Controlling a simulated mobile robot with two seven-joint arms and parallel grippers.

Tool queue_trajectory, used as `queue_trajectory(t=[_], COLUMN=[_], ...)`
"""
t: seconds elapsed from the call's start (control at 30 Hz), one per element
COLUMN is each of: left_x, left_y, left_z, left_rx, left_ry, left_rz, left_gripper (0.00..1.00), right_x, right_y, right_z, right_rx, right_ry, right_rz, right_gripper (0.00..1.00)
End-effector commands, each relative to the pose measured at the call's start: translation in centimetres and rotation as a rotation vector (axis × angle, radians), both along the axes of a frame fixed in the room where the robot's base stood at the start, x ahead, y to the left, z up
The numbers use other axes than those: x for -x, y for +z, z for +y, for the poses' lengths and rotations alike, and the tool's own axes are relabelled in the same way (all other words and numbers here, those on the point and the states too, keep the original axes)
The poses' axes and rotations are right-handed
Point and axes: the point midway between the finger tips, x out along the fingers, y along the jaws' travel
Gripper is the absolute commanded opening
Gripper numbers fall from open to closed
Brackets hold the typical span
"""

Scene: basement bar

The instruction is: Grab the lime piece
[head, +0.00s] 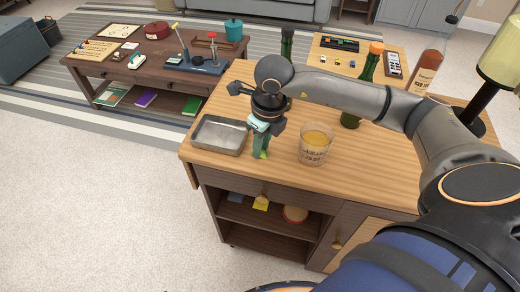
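My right gripper (261,151) points down over the wooden counter top (345,180), between the metal tray and the glass. A small bright green piece, likely the lime piece (264,155), shows right at its fingertips, close to the counter's front edge. The fingers cover part of it. I cannot tell whether they are closed on it or only around it, nor whether it touches the counter. My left gripper is not in view.
An empty metal tray (219,135) lies just left of the gripper. A glass with amber drink (315,146) stands close on the right. Green bottles (370,66), a pinkish bottle (427,73) and a lamp (499,60) stand farther back. The front right counter is clear.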

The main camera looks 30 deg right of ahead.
Motion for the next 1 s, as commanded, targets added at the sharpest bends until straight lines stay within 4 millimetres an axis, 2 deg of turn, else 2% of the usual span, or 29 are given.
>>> queue_trajectory(t=[0.03,0.17,0.2,0.73,0.87,1.0], left_x=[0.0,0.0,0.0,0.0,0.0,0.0], left_y=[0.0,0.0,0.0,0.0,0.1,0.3], left_z=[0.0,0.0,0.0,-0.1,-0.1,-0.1], left_rx=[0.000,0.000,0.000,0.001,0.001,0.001], left_ry=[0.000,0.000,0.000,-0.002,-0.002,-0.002], left_rz=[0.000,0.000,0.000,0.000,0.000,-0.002], left_gripper=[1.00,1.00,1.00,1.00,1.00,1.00], right_x=[0.0,0.0,0.0,0.0,0.0,-0.1], right_y=[0.0,0.0,0.0,0.2,1.2,3.4], right_z=[0.0,0.0,0.0,0.0,0.0,0.1], right_rx=[0.000,0.000,0.000,0.000,-0.001,0.000], right_ry=[0.000,0.000,0.000,0.000,0.000,0.002], right_rz=[0.000,0.000,0.000,0.000,-0.001,-0.004], right_gripper=[0.15,0.01,0.00,0.00,0.00,0.00])
